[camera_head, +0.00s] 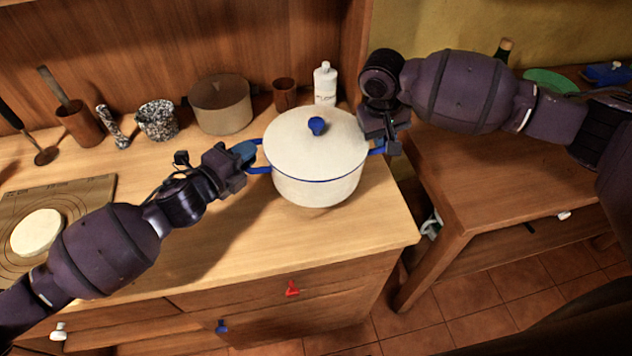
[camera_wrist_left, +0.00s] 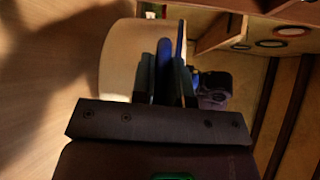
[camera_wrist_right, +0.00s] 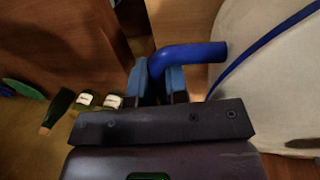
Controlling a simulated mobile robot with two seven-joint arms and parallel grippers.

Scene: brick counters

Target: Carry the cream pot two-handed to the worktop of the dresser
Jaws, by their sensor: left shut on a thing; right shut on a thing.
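The cream pot (camera_head: 315,165) with a blue-knobbed lid is upright over the right part of the dresser's wooden worktop (camera_head: 375,225). I cannot tell whether its base touches the wood. My left gripper (camera_head: 248,158) is shut on the pot's left blue handle, and the pot's side (camera_wrist_left: 122,60) shows in the left wrist view. My right gripper (camera_head: 385,143) is shut on the right blue handle (camera_wrist_right: 190,54), which shows between its fingers in the right wrist view. The lid is on the pot.
Behind the pot stand a white bottle (camera_head: 325,83), a brown cup (camera_head: 285,94), a beige pot (camera_head: 221,104) and a speckled pot (camera_head: 158,120). A board (camera_head: 85,195) with a pale round lies left. A lower wooden table (camera_head: 490,185) stands right. The worktop's front is clear.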

